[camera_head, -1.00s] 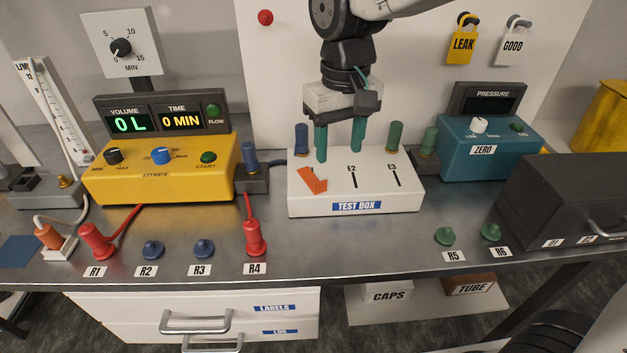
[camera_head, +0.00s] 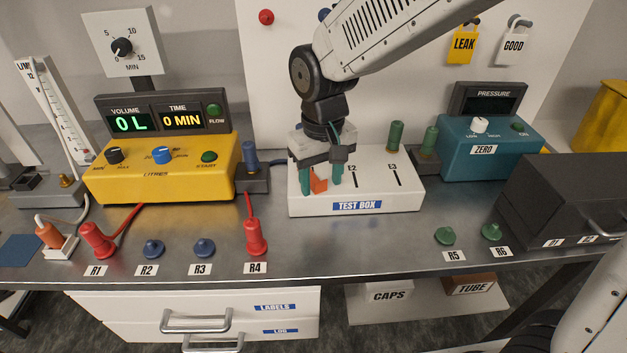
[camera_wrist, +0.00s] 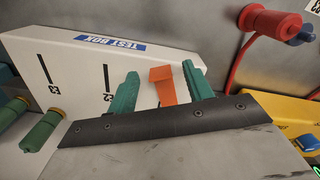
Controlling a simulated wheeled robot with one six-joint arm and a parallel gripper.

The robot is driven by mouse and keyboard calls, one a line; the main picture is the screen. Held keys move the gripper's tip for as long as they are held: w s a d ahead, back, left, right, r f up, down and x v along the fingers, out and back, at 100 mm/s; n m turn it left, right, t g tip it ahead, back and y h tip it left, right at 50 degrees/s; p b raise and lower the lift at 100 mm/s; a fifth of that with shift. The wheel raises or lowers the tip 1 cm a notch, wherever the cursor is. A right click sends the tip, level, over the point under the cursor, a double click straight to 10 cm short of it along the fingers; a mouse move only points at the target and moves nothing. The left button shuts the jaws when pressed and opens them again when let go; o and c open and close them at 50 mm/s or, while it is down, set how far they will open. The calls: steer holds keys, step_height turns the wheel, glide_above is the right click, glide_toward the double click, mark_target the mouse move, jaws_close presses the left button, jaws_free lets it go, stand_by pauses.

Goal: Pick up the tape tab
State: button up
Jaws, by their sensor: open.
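The tape tab, an orange bent strip (camera_head: 319,184), stands on the left part of the white test box (camera_head: 395,205). My gripper (camera_head: 321,190) points down over it, with its green fingers open on either side of the tab. In the wrist view the tab (camera_wrist: 163,84) shows between the two fingertips (camera_wrist: 160,75), apart from both. The slots labelled E2 and E3 on the box top lie to the right of my gripper in the head view. The lower part of the tab is hidden behind my gripper in the wrist view.
Green plugs (camera_head: 396,137) stand at the back right of the box. A yellow meter (camera_head: 160,185) is to the left and a teal pressure unit (camera_head: 490,150) to the right. The red plug at R4 (camera_head: 256,236) stands front left. The bench in front of the box is clear.

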steer(key=c, duration=1)
steer(key=shift+c, duration=0.2)
